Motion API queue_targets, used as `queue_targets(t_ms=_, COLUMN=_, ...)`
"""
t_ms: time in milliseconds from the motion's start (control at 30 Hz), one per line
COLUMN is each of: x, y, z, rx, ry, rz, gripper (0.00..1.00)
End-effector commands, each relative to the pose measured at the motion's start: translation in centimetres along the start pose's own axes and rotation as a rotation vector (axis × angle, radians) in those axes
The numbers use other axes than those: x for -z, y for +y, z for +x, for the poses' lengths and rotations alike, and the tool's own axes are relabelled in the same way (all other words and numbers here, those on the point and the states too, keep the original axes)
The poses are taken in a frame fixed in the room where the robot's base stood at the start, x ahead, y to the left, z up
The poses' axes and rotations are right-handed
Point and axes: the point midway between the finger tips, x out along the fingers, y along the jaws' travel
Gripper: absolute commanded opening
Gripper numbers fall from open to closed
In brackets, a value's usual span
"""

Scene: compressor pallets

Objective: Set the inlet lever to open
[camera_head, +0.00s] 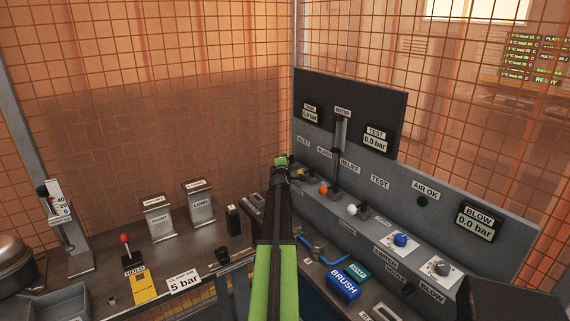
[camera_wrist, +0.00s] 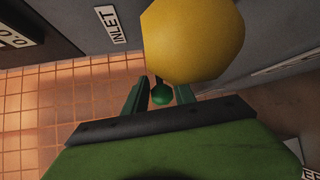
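My gripper (camera_head: 281,162) is at the end of the outstretched arm, left of the row of levers at the foot of the panel. In the wrist view, my gripper's green fingers (camera_wrist: 160,92) stand apart. A small green ball (camera_wrist: 161,94) on a thin stem shows between them; I cannot tell whether they touch it. That label also shows in the wrist view (camera_wrist: 110,25). The inlet lever's position cannot be read; the arm hides part of that area.
An orange knob (camera_head: 323,189), a white knob (camera_head: 352,209) and a blue knob (camera_head: 401,240) follow along the grey panel (camera_head: 430,222). A red-topped lever (camera_head: 125,239) and a gauge stand (camera_head: 67,229) are at left. A mesh fence (camera_head: 180,90) is behind.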

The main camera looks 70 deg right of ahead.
Motion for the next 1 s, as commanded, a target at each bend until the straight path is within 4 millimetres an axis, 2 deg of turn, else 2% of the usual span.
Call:
queue_targets(t_ms=167, x=-0.1, y=0.1, z=-1.9, rx=0.000, ry=-0.001, rz=0.001, gripper=0.32)
queue_targets(t_ms=500, x=-0.2, y=0.1, z=-11.4, rx=0.000, ry=-0.001, rz=-0.001, gripper=0.32)
queue_targets(t_ms=700, x=-0.2, y=0.1, z=-15.7, rx=0.000, ry=-0.001, rz=0.000, gripper=0.32)
queue_targets(t_ms=833, x=-0.1, y=0.0, z=-17.1, rx=0.000, ry=0.000, rz=0.002, gripper=0.32)
queue_targets(t_ms=1000, x=-0.1, y=0.0, z=-17.5, rx=0.000, ry=-0.001, rz=0.001, gripper=0.32)
